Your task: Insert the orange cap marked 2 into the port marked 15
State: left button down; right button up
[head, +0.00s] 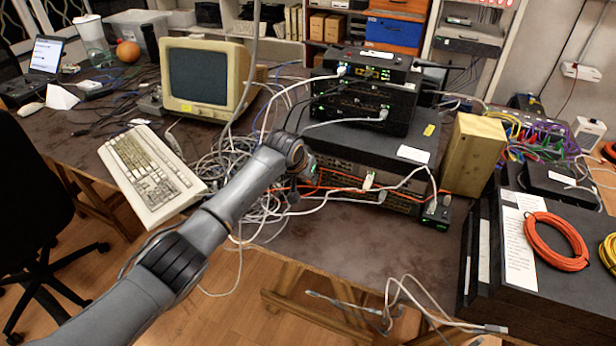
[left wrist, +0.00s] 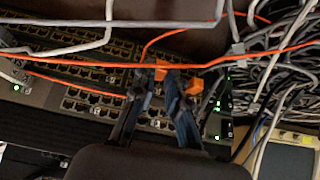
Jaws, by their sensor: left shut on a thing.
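My left gripper (left wrist: 161,80) is shut on a small orange cap (left wrist: 160,70), held between its fingertips in the left wrist view. The cap is at the face of a rack switch with rows of ports (left wrist: 90,106); I cannot tell whether it is inside a port. Another orange piece (left wrist: 194,88) sits just right of the right finger. No cap or port numbers are legible. In the head view my left arm reaches to the front of the switch stack (head: 340,178), and its wrist largely hides the gripper. My right gripper is not in view.
Orange cables (left wrist: 80,62) and grey cables (left wrist: 60,45) cross close to the fingers. A tangle of grey cables (head: 228,165) lies left of the stack. A keyboard (head: 150,172), a monitor (head: 205,80) and a wooden box (head: 473,155) stand around it.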

pick_arm(q)
jog(key=shift+w, duration=0.1)
jog(key=shift+w+d+b, duration=0.3)
jog(key=shift+w+b, duration=0.4)
jog(key=shift+b, duration=0.05)
dwell(1.5)
jog(key=c, duration=1.3)
grip_release()
jog(key=v, duration=1.2)
jog(key=shift+r, duration=0.1)
